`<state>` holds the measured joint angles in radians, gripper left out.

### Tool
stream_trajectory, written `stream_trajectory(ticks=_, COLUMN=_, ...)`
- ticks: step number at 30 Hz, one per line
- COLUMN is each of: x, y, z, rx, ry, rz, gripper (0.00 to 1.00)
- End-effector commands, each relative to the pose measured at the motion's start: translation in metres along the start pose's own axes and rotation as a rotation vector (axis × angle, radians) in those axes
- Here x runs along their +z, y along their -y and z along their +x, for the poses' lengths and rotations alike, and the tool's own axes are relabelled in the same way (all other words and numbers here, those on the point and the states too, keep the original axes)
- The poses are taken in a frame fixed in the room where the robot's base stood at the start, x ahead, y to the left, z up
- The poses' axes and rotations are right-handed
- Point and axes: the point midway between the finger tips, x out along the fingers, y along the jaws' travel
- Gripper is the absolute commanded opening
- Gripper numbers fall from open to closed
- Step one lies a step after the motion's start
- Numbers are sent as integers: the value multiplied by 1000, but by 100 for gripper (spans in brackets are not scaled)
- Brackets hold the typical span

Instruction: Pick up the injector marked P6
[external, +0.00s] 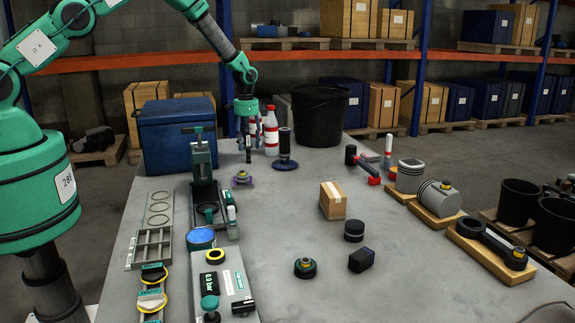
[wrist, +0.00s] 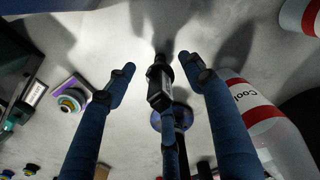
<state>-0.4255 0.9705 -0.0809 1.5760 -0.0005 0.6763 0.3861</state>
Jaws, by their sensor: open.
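My gripper (external: 248,147) hangs fingers-down over the far part of the grey bench, left of the red-and-white bottles. In the wrist view its blue, black-tipped fingers (wrist: 160,75) are spread apart. No P6 marking can be read in either view, so I cannot identify that injector. Nothing is visibly gripped.
A bottle (wrist: 250,110) stands close on the right of my fingers. A black cylinder (external: 285,142) on a blue disc is near. A purple piece (external: 242,179) lies in front. A blue box (external: 177,140) is left, a black bucket (external: 320,113) behind. The bench centre is partly clear.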

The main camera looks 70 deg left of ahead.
Motion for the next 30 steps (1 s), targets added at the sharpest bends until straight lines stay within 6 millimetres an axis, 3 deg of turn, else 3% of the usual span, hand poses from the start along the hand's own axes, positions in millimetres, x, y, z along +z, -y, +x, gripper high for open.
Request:
stream_trajectory(ticks=14, x=0, y=0, z=0, rx=0, ry=0, rz=0, gripper=53)
stream_trajectory(ticks=22, x=0, y=0, z=0, rx=0, ry=0, rz=0, gripper=1)
stream_trajectory(ticks=30, x=0, y=0, z=-1, rx=0, ry=-1, rz=0, gripper=0)
